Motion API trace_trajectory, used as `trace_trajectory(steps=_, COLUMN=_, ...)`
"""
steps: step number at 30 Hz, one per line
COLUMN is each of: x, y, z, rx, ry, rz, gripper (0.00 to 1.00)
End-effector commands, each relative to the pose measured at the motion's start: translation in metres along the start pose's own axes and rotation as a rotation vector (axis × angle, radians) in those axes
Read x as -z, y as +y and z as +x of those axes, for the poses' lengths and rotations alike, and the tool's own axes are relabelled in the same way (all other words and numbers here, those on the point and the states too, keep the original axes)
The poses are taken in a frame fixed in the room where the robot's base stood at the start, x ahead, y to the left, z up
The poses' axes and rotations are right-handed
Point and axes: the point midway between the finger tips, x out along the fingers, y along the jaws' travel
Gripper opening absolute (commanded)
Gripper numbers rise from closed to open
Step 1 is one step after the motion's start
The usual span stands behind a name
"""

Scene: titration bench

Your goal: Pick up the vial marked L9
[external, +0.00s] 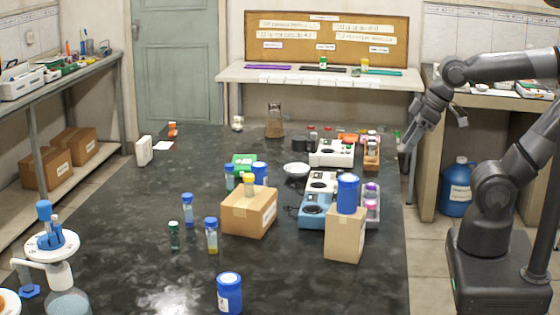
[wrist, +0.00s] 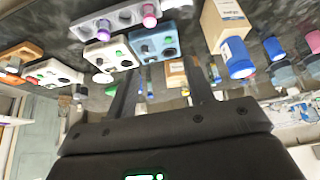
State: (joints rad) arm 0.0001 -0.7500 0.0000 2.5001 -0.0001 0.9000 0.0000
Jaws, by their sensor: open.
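I cannot read the mark L9 on any vial. On the dark bench stand a blue-capped vial (external: 188,210), another blue-capped vial with yellowish contents (external: 211,236) and a small green-capped vial (external: 174,235). A yellow-capped vial (external: 249,185) is at the cardboard box (external: 250,212). Purple- and pink-topped vials (external: 371,198) sit in a grey rack at the bench's right side; the pink top also shows in the wrist view (wrist: 149,15). My gripper (external: 408,142) is raised beside the bench's right edge. In the wrist view its fingers (wrist: 160,88) are apart and empty.
A tall box (external: 345,235) with a blue jar (external: 348,194) on top stands at the right. Blue and white devices (external: 318,212) and a white bowl (external: 296,170) lie behind it. Another blue jar (external: 229,293) stands at the front. The bench's left rear is mostly clear.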

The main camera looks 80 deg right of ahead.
Motion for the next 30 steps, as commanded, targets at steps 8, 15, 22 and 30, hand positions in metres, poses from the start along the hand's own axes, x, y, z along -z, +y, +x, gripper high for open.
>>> trace_trajectory(steps=8, x=0.0, y=0.0, z=0.0, rx=0.0, ry=0.0, rz=0.0, gripper=0.48)
trace_trajectory(steps=15, x=0.0, y=0.0, z=0.0, rx=0.0, ry=0.0, rz=0.0, gripper=0.48)
trace_trajectory(steps=22, x=0.003, y=0.0, z=0.0, rx=0.0, ry=0.0, rz=0.0, gripper=0.48)
trace_trajectory(steps=30, x=0.068, y=-0.006, z=0.005, rx=0.003, ry=0.001, rz=0.005, gripper=0.48)
